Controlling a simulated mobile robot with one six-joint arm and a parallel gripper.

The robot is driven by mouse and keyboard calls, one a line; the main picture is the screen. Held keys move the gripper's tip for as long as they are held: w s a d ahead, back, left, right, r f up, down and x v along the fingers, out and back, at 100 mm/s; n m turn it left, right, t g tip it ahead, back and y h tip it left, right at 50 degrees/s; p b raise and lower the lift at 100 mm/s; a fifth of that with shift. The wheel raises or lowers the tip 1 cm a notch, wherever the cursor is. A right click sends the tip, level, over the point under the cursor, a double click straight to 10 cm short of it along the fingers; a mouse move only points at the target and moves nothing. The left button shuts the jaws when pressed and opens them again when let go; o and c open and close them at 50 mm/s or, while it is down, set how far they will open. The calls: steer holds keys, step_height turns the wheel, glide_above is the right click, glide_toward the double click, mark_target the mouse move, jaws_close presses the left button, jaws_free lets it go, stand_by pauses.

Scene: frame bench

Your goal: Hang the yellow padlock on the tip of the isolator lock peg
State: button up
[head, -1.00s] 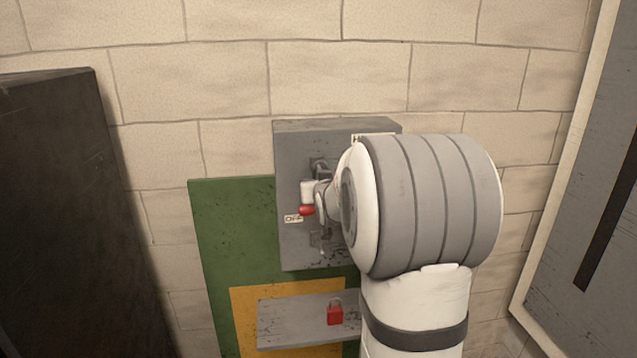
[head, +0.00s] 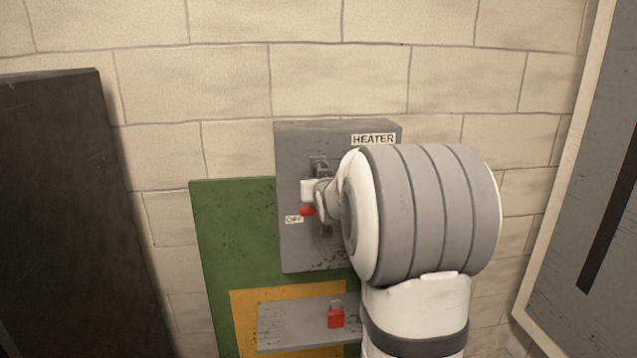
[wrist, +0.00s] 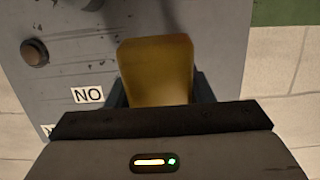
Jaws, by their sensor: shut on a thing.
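My gripper (wrist: 160,90) is shut on the yellow padlock (wrist: 155,72), whose body stands between the two dark fingers in the wrist view. Its shackle is not visible there. The gripper and padlock are in front of the grey isolator box (wrist: 225,40), which is labelled HEATER in the head view (head: 292,250). A red handle end (head: 307,211) shows on the box's front beside the OFF label. My wrist and forearm cover much of the box's right side. I cannot make out the lock peg clearly, nor whether the padlock touches it.
A red padlock (head: 336,317) is on a grey shelf (head: 285,325) below the box. A green board (head: 230,240) is behind it on the block wall. A dark panel (head: 60,200) stands at left and a grey framed panel (head: 580,220) at right. A round knob (wrist: 35,52) juts from the box.

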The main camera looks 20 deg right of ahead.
steer(key=shift+f, duration=0.55)
steer(key=o, duration=1.2)
steer(key=shift+f, duration=0.1)
steer(key=shift+c, duration=0.2)
steer(key=shift+s, duration=0.1)
steer(key=shift+s+a+b, duration=0.1)
steer(key=shift+s+b, duration=0.25)
steer(key=shift+b, duration=0.1)
steer(key=r+b+v, duration=0.1)
steer(key=v, duration=0.6)
steer(key=s+a+f+n+g+y, duration=0.1)
steer(key=s+a+f+g, duration=0.3)
steer(key=s, duration=0.5)
steer(key=s+a+f+n+g+y, duration=0.1)
steer(key=s+a+f+g, duration=0.3)
steer(key=s, duration=0.6)
steer(key=s+a+f+n+g+y, duration=0.1)
steer(key=s+a+f+g, duration=0.3)
steer(key=s+a+f, duration=0.4)
steer(key=shift+s+a+y, duration=0.6)
steer(key=shift+s+y, duration=0.1)
steer(key=shift+s, duration=0.1)
